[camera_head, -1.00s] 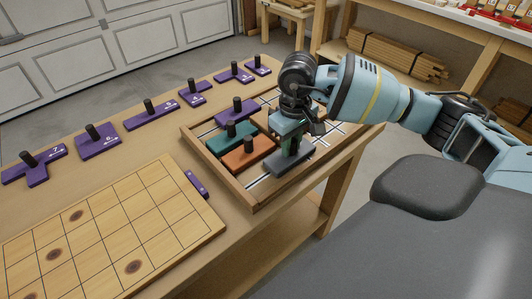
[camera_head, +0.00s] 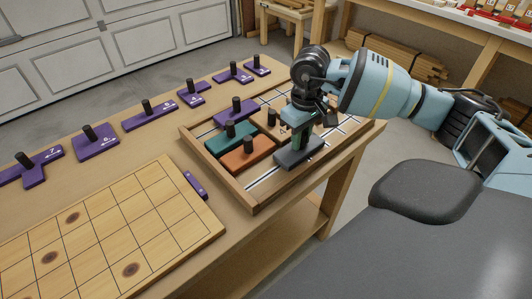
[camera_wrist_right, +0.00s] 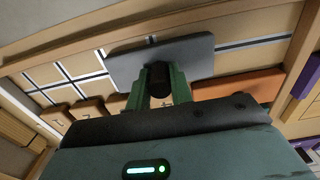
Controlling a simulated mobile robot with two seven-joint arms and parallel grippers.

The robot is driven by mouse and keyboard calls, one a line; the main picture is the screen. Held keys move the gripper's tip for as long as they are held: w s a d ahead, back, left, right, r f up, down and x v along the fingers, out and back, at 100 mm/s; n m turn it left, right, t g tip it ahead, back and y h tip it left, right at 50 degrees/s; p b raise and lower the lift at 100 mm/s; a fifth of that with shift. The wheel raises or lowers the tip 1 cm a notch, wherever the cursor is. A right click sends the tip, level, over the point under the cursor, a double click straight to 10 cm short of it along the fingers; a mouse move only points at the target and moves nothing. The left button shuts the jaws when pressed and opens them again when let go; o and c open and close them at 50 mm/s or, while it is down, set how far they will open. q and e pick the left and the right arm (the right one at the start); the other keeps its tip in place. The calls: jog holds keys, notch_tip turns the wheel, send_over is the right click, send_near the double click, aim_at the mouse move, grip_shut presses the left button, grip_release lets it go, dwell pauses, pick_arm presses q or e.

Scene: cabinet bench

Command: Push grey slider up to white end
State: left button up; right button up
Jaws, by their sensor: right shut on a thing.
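The grey slider (camera_head: 289,158) lies in the wooden tray, along the near right wall. My right gripper (camera_head: 300,138) is above it, with its fingers pointing down and shut on the slider's knob. In the right wrist view the grey slider (camera_wrist_right: 192,52) shows as a flat block, and the green fingers of the gripper (camera_wrist_right: 160,88) stand either side of its dark knob (camera_wrist_right: 160,78). White lines (camera_wrist_right: 72,72) mark the tray floor beyond the slider's left end there. My left gripper is not in view.
The tray (camera_head: 250,204) also holds teal (camera_head: 224,143), orange (camera_head: 246,158) and purple (camera_head: 236,113) knobbed sliders. Several purple pieces (camera_head: 151,117) stand along the bench's far side. A gridded board (camera_head: 120,225) lies at left. Bare tray floor with white lines extends toward the far right end.

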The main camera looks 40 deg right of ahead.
aim_at(314, 137)
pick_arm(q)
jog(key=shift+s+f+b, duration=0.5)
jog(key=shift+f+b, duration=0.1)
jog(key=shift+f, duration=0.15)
pick_arm(e)
jog(key=shift+w+d, duration=0.1)
jog(key=shift+d, duration=2.5)
jog(key=shift+w+d+b, duration=0.1)
jog(key=shift+d+b, duration=0.2)
jog(key=shift+d, duration=0.85)
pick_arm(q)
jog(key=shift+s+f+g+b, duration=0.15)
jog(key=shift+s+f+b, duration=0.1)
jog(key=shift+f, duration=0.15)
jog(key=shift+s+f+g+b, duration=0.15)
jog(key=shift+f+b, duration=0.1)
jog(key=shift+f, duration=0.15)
pick_arm(e)
jog(key=shift+w+d, duration=0.15)
jog(key=shift+d, duration=2.7)
jog(key=o, duration=0.8)
jog(key=shift+c, duration=0.2)
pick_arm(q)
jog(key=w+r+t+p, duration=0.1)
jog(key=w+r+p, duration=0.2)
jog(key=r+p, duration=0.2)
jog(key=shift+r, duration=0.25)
pick_arm(e)
notch_tip(314, 137, up, 8)
jog(key=shift+f, duration=0.25)
